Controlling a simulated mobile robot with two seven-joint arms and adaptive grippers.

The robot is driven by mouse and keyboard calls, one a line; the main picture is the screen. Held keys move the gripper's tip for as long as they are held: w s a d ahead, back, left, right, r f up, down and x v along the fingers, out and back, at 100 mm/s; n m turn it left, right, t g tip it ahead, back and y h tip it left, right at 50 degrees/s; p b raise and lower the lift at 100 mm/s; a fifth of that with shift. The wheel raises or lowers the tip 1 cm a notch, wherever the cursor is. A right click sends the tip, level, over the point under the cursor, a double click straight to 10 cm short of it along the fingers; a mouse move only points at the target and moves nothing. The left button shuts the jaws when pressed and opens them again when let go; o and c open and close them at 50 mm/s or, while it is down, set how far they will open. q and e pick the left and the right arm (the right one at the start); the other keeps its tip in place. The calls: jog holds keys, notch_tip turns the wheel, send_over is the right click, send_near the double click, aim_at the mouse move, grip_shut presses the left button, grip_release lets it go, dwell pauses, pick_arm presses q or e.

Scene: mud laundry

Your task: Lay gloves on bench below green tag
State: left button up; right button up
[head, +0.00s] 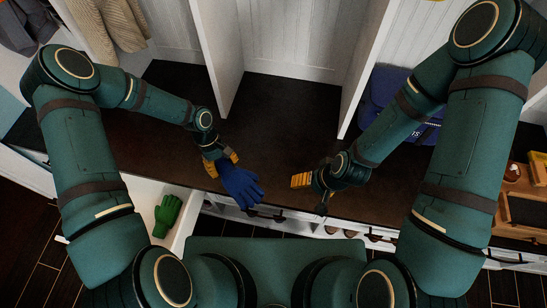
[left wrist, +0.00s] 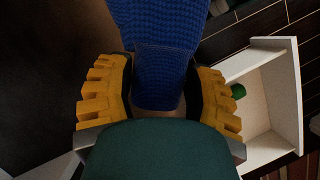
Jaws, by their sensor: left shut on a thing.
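A blue glove (head: 240,182) hangs from my left gripper (head: 220,165), over the front edge of the dark bench (head: 275,125). In the left wrist view, the orange fingers of the left gripper (left wrist: 160,95) are closed on the cuff of the blue glove (left wrist: 158,45). A green glove (head: 166,214) lies in the open white drawer at the lower left. My right gripper (head: 304,181) is over the bench front, seen side-on with no glove at it; its opening is unclear. I see no green tag.
White dividers (head: 216,60) split the bench into bays; the middle bay seat is clear. A blue bag (head: 380,95) stands in the right bay. The open drawer (head: 183,238) juts out below the bench. Shoes (head: 255,211) sit below the bench. A wooden tray (head: 525,210) is at far right.

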pick_arm(q)
jog(key=w+n, duration=0.1)
jog(key=n, duration=0.1)
jog(key=w+f+n+t, duration=0.1)
jog(key=n, duration=0.1)
jog(key=w+n+t+h, duration=0.1)
jog(key=n, duration=0.2)
jog(key=shift+d+f+p, duration=0.25)
jog(key=shift+d+p, duration=0.05)
jog(key=shift+p, duration=0.1)
jog(key=f+n, duration=0.1)
jog(key=f, duration=0.2)
jog(key=w+f+n+t+b, duration=0.1)
jog(key=f+n, duration=0.1)
jog(key=f, duration=0.2)
jog(key=f+n+t+b, duration=0.1)
jog(key=f, duration=0.2)
jog(key=shift+w+f+n, duration=0.35)
jog(key=shift+n, duration=0.05)
jog(key=shift+f, duration=0.2)
jog(key=o, duration=1.2)
jog(key=shift+r, duration=0.1)
